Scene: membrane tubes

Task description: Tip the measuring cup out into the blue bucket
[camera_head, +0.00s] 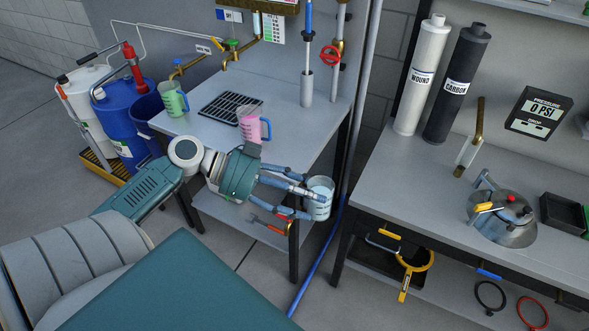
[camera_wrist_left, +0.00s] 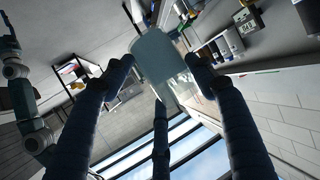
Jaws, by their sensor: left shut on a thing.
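My left gripper (camera_head: 302,196) is shut on a pale, clear measuring cup (camera_head: 319,204). The cup looks roughly upright in the head view, beyond the right front edge of the left table. In the left wrist view the cup (camera_wrist_left: 158,58) sits between the dark fingers of the left gripper (camera_wrist_left: 160,72). I cannot clearly tell what is in it. My right gripper does not show.
A green jug (camera_head: 173,98) and a pink jug (camera_head: 253,124) stand on the left table (camera_head: 215,70), near a black drain grate (camera_head: 224,103). The right bench (camera_head: 420,170) holds filters and a metal vessel (camera_head: 503,217).

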